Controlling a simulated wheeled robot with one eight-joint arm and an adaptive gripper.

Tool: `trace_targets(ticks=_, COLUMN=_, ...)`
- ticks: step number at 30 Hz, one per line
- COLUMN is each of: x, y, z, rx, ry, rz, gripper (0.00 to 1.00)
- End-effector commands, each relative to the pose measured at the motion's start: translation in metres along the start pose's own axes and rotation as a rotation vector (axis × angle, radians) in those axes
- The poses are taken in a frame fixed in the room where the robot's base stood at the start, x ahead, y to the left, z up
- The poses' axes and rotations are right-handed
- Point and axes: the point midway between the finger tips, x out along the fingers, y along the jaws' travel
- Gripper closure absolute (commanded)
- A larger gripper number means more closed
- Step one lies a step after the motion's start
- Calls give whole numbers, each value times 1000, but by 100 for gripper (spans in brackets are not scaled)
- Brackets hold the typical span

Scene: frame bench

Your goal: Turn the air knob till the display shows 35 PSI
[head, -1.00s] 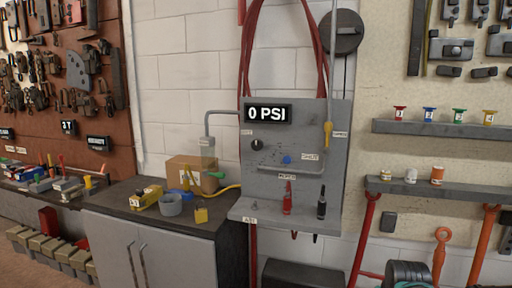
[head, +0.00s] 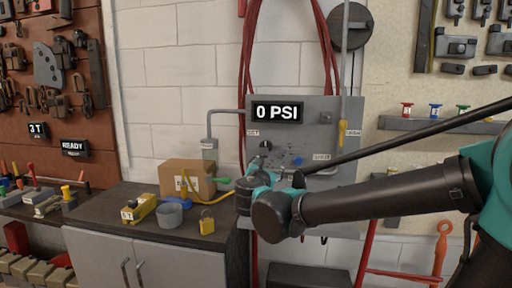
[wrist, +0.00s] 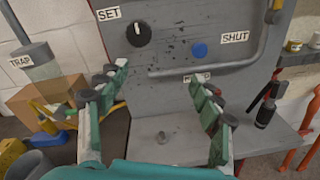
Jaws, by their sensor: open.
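The display (head: 277,112) reads 0 PSI at the top of the grey panel (head: 345,118). A black round knob (wrist: 139,33) with a white mark sits below it beside a SET label (wrist: 108,14); it also shows in the head view (head: 266,145). In the head view my gripper (head: 262,172) hides part of the lower panel.
A blue button (wrist: 199,50) by a SHUT label and a grey pipe (wrist: 220,67) are on the panel. A cardboard box (head: 187,178), yellow padlock (head: 207,222) and grey cup (head: 170,214) stand on the left cabinet.

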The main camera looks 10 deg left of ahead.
Motion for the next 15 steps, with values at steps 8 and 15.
trace_targets(ticks=8, x=1, y=31, z=9, rx=-99, ry=-40, rz=61, gripper=34)
trace_targets(ticks=15, x=43, y=32, z=10, rx=-96, ry=-39, rz=57, gripper=34)
